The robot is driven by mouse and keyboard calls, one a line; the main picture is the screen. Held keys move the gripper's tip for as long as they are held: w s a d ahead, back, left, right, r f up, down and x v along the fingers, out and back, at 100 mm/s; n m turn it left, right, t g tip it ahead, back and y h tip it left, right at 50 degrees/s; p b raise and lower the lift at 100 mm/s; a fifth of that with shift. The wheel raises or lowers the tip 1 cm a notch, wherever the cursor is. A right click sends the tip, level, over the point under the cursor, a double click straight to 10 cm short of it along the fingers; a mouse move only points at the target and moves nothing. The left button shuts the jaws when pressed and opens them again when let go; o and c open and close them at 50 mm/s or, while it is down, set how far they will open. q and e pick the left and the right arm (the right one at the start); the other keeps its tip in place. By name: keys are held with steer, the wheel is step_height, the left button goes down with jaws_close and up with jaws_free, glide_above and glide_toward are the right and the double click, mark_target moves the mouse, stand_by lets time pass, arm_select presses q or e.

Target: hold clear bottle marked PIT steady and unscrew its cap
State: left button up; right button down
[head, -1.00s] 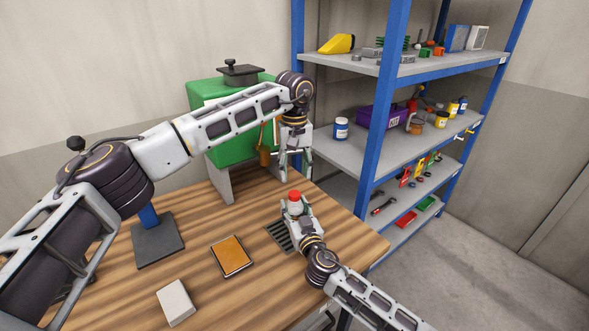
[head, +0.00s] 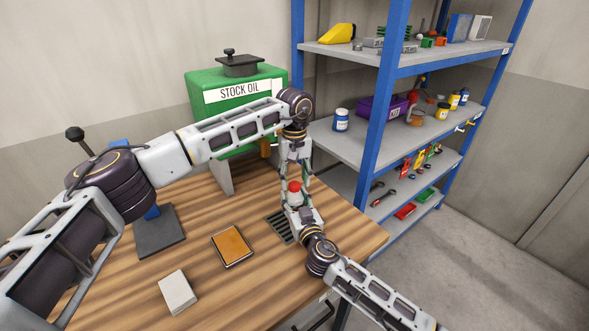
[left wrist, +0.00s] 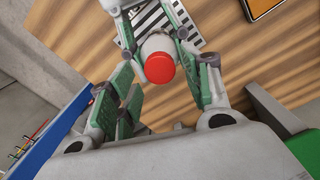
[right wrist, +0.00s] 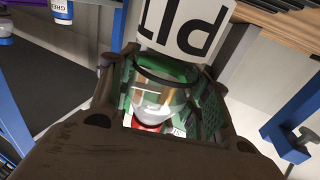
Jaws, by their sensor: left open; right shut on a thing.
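The clear bottle marked PIT (right wrist: 160,98) is upright above the drain grate on the table. Its label, reading upside down in the right wrist view, is partly cut off by the frame edge. Its red cap (head: 294,187) is on top and shows fully in the left wrist view (left wrist: 160,68). My right gripper (head: 296,207) is shut on the bottle below the cap. My left gripper (head: 295,180) points down from above, open, with its fingers on either side of the cap and gaps between them and it. Whether the bottle touches the grate is hidden.
A green STOCK OIL tank (head: 235,85) stands behind on the wooden table. An orange-topped pad (head: 232,247), a white block (head: 178,293) and a dark plate (head: 158,238) lie to the left. A blue-framed shelf (head: 372,130) with parts and jars stands at the right.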

arm_select(q)
steer(key=shift+f, duration=0.95)
